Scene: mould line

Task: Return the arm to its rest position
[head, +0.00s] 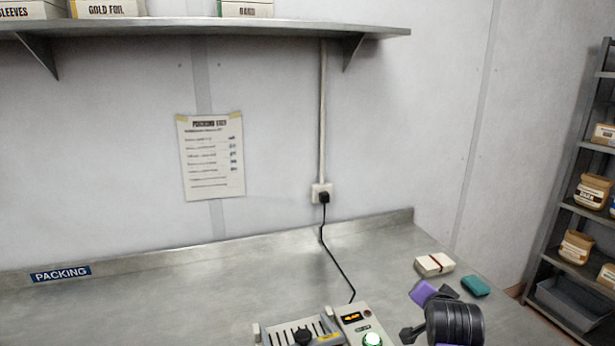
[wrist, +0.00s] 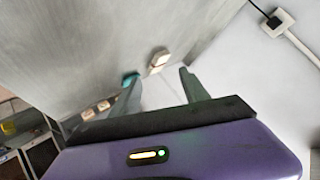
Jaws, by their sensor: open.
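My gripper (wrist: 160,95) shows in the wrist view with its two dark fingers spread apart and nothing between them. In the head view my purple and black arm end is at the lower right, above the steel bench (head: 210,290), and its fingers are not clear there. The small white box with a red band (head: 434,264) and the teal block (head: 475,286) lie on the bench just beyond it, apart from it. They also show past the fingers in the wrist view, the white box (wrist: 158,60) and the teal block (wrist: 130,79).
A machine (head: 318,332) with a green-lit button stands at the bench's front, left of my arm. Its black cord runs to a wall outlet (head: 322,194). A shelf (head: 200,25) with boxes hangs above. The bench's left side is clear.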

